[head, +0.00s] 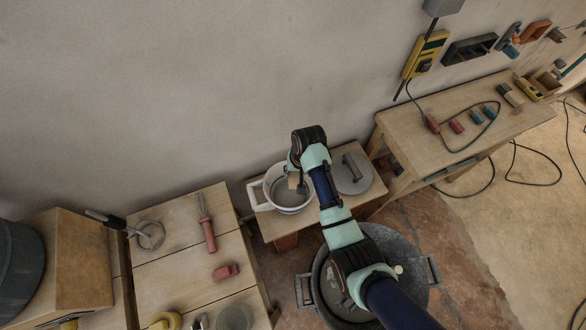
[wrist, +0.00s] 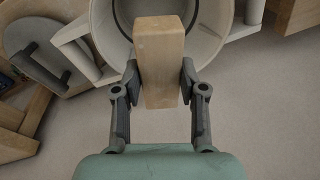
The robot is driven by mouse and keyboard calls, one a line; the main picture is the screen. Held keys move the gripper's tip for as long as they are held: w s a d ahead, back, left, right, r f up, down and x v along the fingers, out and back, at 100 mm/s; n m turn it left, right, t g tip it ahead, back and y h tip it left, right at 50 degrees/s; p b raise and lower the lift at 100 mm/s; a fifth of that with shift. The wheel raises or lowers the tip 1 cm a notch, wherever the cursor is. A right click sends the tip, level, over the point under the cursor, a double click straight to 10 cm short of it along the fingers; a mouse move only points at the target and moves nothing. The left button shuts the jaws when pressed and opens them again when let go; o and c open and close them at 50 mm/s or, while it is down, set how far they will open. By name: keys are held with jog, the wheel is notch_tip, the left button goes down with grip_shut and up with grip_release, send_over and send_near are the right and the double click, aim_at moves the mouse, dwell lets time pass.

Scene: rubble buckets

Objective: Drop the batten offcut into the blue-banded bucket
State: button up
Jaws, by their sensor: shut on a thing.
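The batten offcut (wrist: 161,55) is a pale wooden block. In the wrist view my gripper (wrist: 160,85) is shut on it, with a dark finger on each side. The offcut also shows small in the head view (head: 294,181), where my gripper (head: 297,178) is over a white bucket (head: 256,198) with a side handle. In the wrist view the far part of the block overlaps the opening of the white bucket (wrist: 218,35). I can make out no blue band on this bucket. How high the block is above it is hard to tell.
A grey lid (head: 347,182) with a bar handle lies right of the bucket on the small wooden table (head: 277,229). A large grey tub (head: 414,262) stands on the floor below my arm. The left bench (head: 190,262) holds several tools. A workbench (head: 465,120) stands at right.

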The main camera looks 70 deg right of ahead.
notch_tip(320, 180, down, 5)
jog(key=b, duration=0.5)
jog(key=shift+f+b, duration=0.1)
jog(key=shift+b, duration=0.25)
jog(key=o, duration=1.2)
jog(key=r, duration=0.5)
jog(key=s+r, duration=0.1)
jog(key=r, duration=0.1)
jog(key=shift+s+a+r, duration=0.1)
jog(key=shift+a+r, duration=0.05)
jog(key=shift+r, duration=0.1)
jog(key=shift+a, duration=0.1)
